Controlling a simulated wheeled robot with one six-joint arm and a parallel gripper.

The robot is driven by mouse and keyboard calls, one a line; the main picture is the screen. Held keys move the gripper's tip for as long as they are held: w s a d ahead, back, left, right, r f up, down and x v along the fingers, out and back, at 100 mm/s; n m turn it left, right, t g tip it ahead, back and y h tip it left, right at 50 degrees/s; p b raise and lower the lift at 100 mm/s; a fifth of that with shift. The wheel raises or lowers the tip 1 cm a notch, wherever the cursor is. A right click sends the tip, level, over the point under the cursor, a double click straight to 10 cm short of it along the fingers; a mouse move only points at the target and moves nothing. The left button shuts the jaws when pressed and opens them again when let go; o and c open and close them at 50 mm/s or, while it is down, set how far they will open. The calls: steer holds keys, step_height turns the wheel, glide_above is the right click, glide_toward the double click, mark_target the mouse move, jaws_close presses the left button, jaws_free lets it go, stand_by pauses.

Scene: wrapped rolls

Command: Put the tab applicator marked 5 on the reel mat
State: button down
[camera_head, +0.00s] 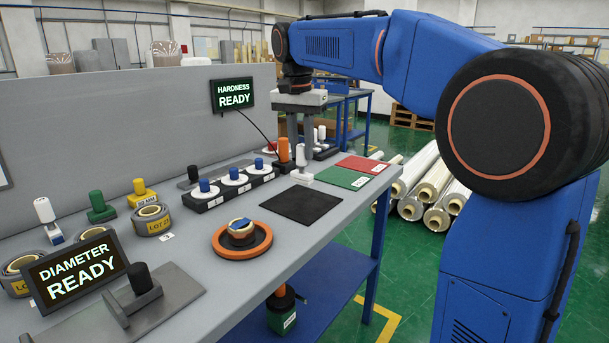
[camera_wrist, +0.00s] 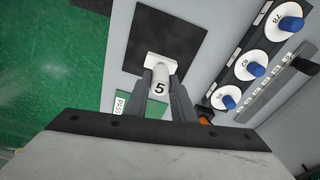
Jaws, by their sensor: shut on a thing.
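The tab applicator marked 5 (camera_wrist: 160,88) has a white handle and a white flat base. My gripper (camera_wrist: 161,76) is shut on its handle, and the 5 faces the wrist camera. In the head view my gripper (camera_head: 300,160) points down, with the applicator's white base (camera_head: 301,178) below the fingers. A plain black square mat, which I take as the reel mat (camera_head: 302,206), lies bare on the bench. It also shows in the wrist view (camera_wrist: 165,35), where the base overlaps its near edge. I cannot tell whether the base touches anything.
Red (camera_head: 363,164) and green (camera_head: 342,178) mats lie right of the gripper. A black rack (camera_head: 230,187) of white discs with blue knobs stands left. An orange dish (camera_head: 242,241) holds a small roll in front. Other coloured applicators, such as an orange one (camera_head: 283,150), stand behind.

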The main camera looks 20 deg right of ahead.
mark_target(301, 164)
steer(key=shift+f, duration=2.9)
steer(key=c, duration=1.5)
jaws_free()
steer(key=shift+f, duration=0.15)
steer(key=r, duration=0.8)
steer(key=s+a+r, duration=0.1)
steer(key=r, duration=0.3)
steer(key=shift+r, duration=0.15)
